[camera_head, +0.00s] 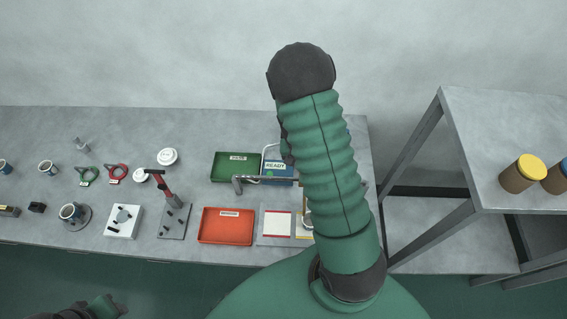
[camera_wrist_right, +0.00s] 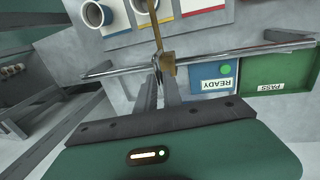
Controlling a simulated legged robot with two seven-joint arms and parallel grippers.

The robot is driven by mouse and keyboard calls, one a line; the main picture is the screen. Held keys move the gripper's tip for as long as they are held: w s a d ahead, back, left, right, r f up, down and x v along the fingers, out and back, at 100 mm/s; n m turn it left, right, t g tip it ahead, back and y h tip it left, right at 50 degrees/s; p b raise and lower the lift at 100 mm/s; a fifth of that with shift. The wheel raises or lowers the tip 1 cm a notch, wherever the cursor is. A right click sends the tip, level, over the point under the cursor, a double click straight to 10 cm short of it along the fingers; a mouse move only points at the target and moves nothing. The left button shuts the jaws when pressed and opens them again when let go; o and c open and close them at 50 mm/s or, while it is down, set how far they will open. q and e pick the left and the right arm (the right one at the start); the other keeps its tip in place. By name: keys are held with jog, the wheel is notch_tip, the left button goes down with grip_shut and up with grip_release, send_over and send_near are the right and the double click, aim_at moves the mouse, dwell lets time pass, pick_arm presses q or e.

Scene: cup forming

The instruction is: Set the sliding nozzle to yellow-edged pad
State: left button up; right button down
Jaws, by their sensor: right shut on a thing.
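In the right wrist view a metal rail (camera_wrist_right: 230,58) runs across the picture, with a brass-coloured sliding nozzle (camera_wrist_right: 167,66) on it. My right gripper (camera_wrist_right: 160,80) is shut on the nozzle at the rail. The spout points up the picture, across the yellow-edged pad (camera_wrist_right: 168,22) and close to the cup (camera_wrist_right: 146,5) there; its exact height and alignment are unclear. A red-edged pad (camera_wrist_right: 203,6) lies to the right. Another cup (camera_wrist_right: 93,14) stands to the left.
A blue READY panel (camera_wrist_right: 208,75) and a green PASS tray (camera_wrist_right: 270,75) lie beside the rail. An orange tray (camera_head: 226,226), tools and cups fill the bench to the left.

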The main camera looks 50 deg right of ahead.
jog(key=shift+s+d, duration=0.85)
jog(key=shift+s, duration=0.25)
jog(key=c, duration=1.6)
grip_release()
jog(key=shift+r, duration=0.1)
jog(key=shift+o, duration=0.6)
jog(key=shift+a, duration=0.15)
jog(key=shift+w+r, duration=0.15)
jog(key=shift+r, duration=0.15)
notch_tip(320, 180, up, 16)
jog(key=w+a+b, duration=0.2)
jog(key=shift+w, duration=0.15)
